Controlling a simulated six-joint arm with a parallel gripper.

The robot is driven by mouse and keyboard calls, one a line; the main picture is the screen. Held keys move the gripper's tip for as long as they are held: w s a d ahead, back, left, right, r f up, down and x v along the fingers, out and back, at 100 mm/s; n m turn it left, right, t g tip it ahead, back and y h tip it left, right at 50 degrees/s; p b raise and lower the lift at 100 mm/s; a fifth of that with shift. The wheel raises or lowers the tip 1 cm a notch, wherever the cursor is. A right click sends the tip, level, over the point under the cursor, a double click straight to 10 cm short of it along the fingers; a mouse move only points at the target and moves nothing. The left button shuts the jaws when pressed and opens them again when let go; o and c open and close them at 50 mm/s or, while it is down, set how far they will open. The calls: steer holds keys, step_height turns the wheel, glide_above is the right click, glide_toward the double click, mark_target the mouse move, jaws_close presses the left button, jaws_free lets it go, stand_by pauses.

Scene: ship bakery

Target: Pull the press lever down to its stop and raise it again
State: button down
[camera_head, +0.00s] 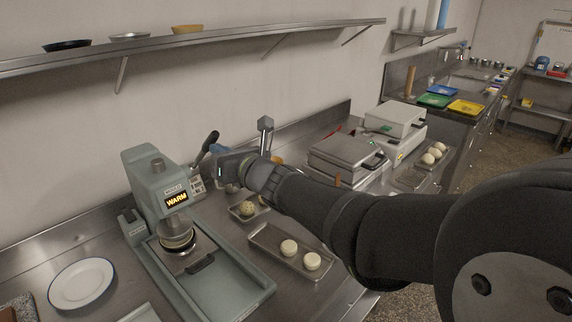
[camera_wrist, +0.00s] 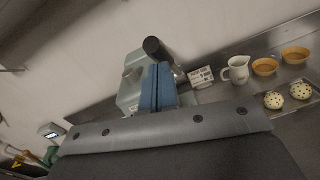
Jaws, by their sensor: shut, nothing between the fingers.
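The press (camera_head: 150,177) is a grey-green machine with a lit WARM sign, standing at the left of the counter in the head view. Its lever (camera_head: 209,142) rises at the press's right side, tilted up to the right, with a black grip. My gripper (camera_head: 216,152) is just right of the lever, its blue fingers shut and empty. In the wrist view the closed fingers (camera_wrist: 158,87) stand in front of the press (camera_wrist: 131,92), and the lever's dark grip end (camera_wrist: 152,46) shows just above them. I cannot tell whether fingers and lever touch.
A steel tray (camera_head: 263,237) with two pale dough pieces lies below my arm. A white plate (camera_head: 82,284) is left of the press. In the wrist view, a white jug (camera_wrist: 236,70) and orange bowls (camera_wrist: 265,67) stand to the right. A wall shelf (camera_head: 220,37) runs above.

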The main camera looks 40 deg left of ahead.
steer(key=a+r, duration=0.6)
steer(key=a, duration=0.1)
steer(key=shift+r, duration=0.1)
steer(key=shift+a+r, duration=0.3)
steer(key=shift+r, duration=0.25)
steer(key=shift+s+a+r, duration=0.1)
steer(key=s+d+r, duration=0.1)
steer(key=d+r, duration=0.5)
steer(key=d, duration=0.3)
steer(key=shift+d+r, duration=0.15)
steer(key=shift+d, duration=0.05)
stand_by(0.7)
